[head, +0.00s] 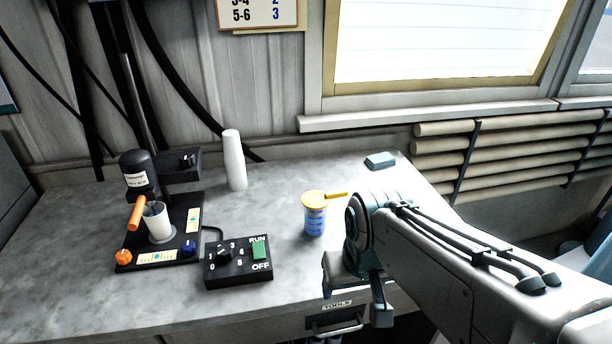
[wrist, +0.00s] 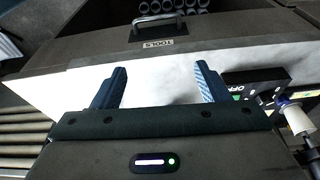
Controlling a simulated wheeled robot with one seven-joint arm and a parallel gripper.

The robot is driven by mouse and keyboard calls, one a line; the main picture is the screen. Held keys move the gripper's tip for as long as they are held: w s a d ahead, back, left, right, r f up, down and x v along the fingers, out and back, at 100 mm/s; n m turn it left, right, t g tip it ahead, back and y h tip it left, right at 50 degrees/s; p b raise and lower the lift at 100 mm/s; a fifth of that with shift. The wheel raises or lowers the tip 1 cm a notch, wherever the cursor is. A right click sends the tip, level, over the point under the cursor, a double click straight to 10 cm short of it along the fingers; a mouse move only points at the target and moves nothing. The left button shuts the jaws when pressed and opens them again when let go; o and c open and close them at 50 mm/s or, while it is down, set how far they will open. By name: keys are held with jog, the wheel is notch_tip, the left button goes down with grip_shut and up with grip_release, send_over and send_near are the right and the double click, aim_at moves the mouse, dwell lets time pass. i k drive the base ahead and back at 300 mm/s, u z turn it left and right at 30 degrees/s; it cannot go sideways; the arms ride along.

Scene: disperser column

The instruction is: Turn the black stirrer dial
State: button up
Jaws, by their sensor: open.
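The black stirrer dial (head: 224,254) sits on top of a black control box (head: 238,271), inside a ring of numbers. A green switch (head: 259,250) marked RUN and OFF is at the box's right end. My gripper (head: 354,300) is at the table's front edge, to the right of the box and apart from it. In the wrist view my gripper (wrist: 160,70) has its two fingers spread with nothing between them. Part of the box (wrist: 262,88) shows at right there; I cannot make out the dial in that view.
The stirrer stand (head: 137,170) with a cup (head: 157,221) and an orange handle (head: 136,213) is left of the box. A blue jar with yellow lid (head: 314,215) stands between box and arm. A white cylinder (head: 235,160) stands behind. The TOOLS drawer (head: 338,303) is below.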

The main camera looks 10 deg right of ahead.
aim_at(224, 254)
jog(key=k, duration=1.3)
jog(key=u, duration=0.9)
jog(key=i, duration=1.65)
jog(key=z, duration=0.85)
